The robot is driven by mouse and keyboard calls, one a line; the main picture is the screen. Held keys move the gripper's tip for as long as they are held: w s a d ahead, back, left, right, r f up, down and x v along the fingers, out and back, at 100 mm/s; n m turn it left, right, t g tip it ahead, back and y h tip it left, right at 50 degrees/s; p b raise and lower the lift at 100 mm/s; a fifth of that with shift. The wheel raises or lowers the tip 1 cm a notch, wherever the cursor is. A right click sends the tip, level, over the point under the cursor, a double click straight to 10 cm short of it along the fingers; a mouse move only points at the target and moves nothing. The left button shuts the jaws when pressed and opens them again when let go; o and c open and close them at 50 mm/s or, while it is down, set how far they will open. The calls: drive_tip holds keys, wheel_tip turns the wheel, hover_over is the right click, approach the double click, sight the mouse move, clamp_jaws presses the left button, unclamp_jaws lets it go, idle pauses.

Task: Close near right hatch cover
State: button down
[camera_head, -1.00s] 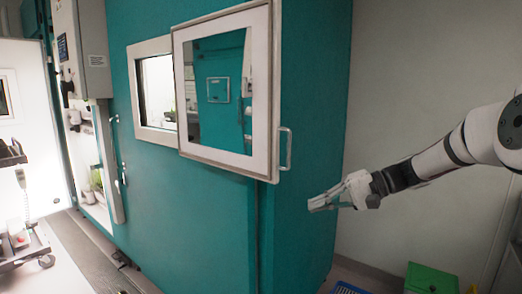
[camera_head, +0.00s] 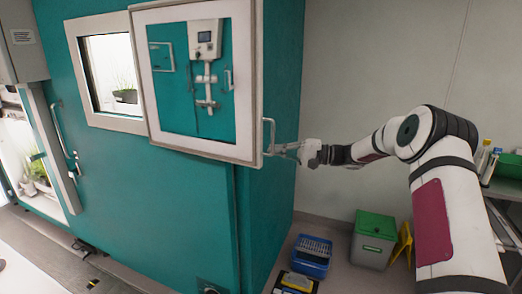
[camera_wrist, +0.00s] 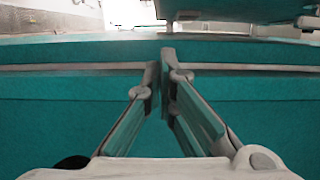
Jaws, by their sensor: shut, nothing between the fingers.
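The hatch cover (camera_head: 248,85) is a light-framed panel with a reflective pane. It stands swung out from the teal chamber wall, beside a window opening (camera_head: 108,75) with plants inside. A pale bar handle (camera_head: 266,135) is on its right edge. My gripper (camera_head: 278,151) is at the lower end of this handle, beside the cover's lower right corner; I cannot tell whether it touches. In the wrist view the fingers of my gripper (camera_wrist: 162,62) come together at the tips with nothing between them, in front of a teal surface.
The teal chamber (camera_head: 270,215) fills the left and middle. On the floor to the right are a blue crate (camera_head: 311,262), a green-lidded bin (camera_head: 373,240) and a yellow stand (camera_head: 402,243).

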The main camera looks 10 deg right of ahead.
sight(244, 153)
drive_tip(key=shift+w+a+p, duration=0.2)
drive_tip(key=shift+a+p, duration=1.55)
drive_tip(key=shift+a, duration=3.45)
